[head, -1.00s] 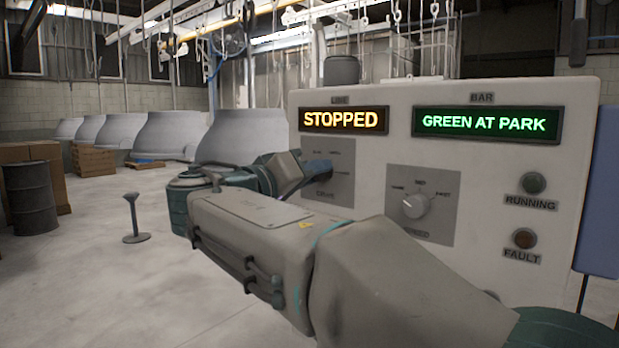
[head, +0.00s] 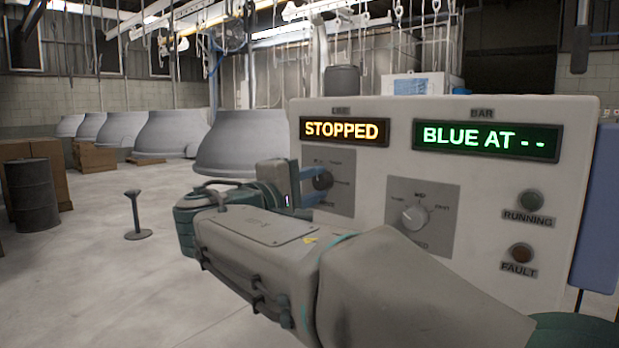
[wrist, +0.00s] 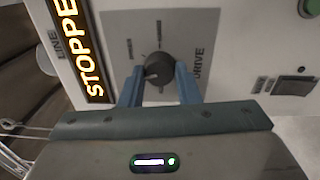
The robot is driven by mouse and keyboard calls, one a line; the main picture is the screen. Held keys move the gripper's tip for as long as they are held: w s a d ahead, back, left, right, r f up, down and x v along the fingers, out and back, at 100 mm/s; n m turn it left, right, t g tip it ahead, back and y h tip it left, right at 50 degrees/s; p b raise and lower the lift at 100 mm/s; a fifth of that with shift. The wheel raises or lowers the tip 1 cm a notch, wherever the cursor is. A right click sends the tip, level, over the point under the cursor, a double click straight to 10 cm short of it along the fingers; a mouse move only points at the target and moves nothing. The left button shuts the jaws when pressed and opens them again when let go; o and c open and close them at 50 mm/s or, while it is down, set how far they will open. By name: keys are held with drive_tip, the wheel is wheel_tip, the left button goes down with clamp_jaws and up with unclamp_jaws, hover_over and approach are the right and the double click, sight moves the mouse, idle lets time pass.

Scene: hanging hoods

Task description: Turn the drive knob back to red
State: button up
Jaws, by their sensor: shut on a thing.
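The drive knob (head: 323,180) is a dark round knob on a grey plate at the panel's left. It also shows in the wrist view (wrist: 158,68), with a pale pointer mark toward the picture's lower left. My gripper (head: 311,184) is at the knob, its two blue fingers on either side of it. In the wrist view my gripper (wrist: 159,74) is shut on the knob. The position labels are too small to read, and no red mark is clear. The bar display (head: 486,140) reads "BLUE AT - -", and the line display (head: 344,131) reads "STOPPED".
A second, lighter knob (head: 414,215) sits right of the drive plate. The running lamp (head: 531,201) and fault lamp (head: 520,254) look unlit. Grey hoods (head: 243,140) stand behind. A drum (head: 32,195) and a floor post (head: 135,214) are at left; floor between is clear.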

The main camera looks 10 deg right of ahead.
drive_tip(key=n+p, duration=0.3)
drive_tip(key=n, duration=0.1)
drive_tip(key=shift+d+r+n, duration=0.1)
drive_tip(key=shift+n, duration=0.3)
drive_tip(key=n+p, duration=0.3)
drive_tip(key=n, duration=0.1)
drive_tip(key=shift+s, duration=0.1)
drive_tip(key=n+p, duration=0.4)
drive_tip(key=shift+y, duration=0.4)
drive_tip(key=shift+n+p, duration=1.2)
drive_tip(key=shift+n, duration=0.2)
drive_tip(key=shift+f, duration=0.2)
drive_tip(key=o, duration=1)
drive_tip(key=shift+c, duration=0.2)
drive_tip(key=shift+s+r, duration=0.1)
drive_tip(key=b+v, duration=0.2)
drive_tip(key=v, duration=1.1)
drive_tip(key=shift+s+a, duration=0.25)
